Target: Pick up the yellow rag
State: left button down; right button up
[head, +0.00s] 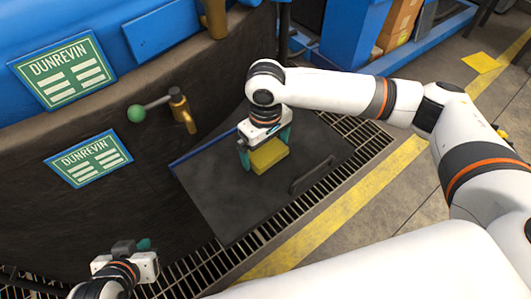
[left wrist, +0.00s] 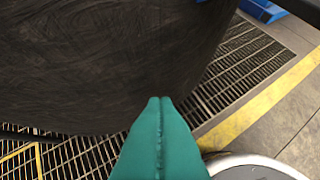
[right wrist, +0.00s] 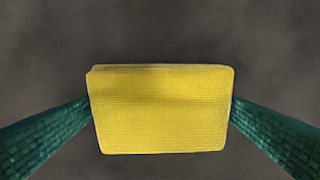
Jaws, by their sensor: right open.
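The yellow rag (head: 268,156) is a folded, textured block lying on a dark flat plate (head: 225,205). In the right wrist view the rag (right wrist: 162,110) fills the middle. My right gripper (head: 265,150) is over the rag, open, with one teal finger at each of its short sides. The fingertips are very close to the rag's edges; I cannot tell whether they touch. My left gripper (head: 146,245) is at the lower left, away from the rag. Its teal fingers (left wrist: 160,100) are pressed together with nothing between them.
The plate has a dark handle (head: 312,175) and a blue strip along one edge. A curved dark furnace wall (head: 100,210) with a green-knobbed lever (head: 137,113) stands at left. Floor grating (head: 260,238) and a yellow line (head: 340,215) run past the plate.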

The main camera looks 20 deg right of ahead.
aim_at(265, 150)
jog(key=c, duration=0.7)
jog(key=shift+r, duration=0.1)
notch_tip(265, 150, up, 5)
jog(key=shift+p, duration=1.05)
pick_arm(q)
jog(key=s+a+g+y+p, duration=0.1)
jog(key=s+a+g, duration=0.1)
jog(key=s+g, duration=0.2)
jog(key=s, duration=0.3)
jog(key=shift+a, duration=0.15)
pick_arm(e)
notch_tip(265, 150, up, 5)
jog(key=shift+f, duration=0.1)
pick_arm(q)
jog(key=shift+s+f, duration=0.1)
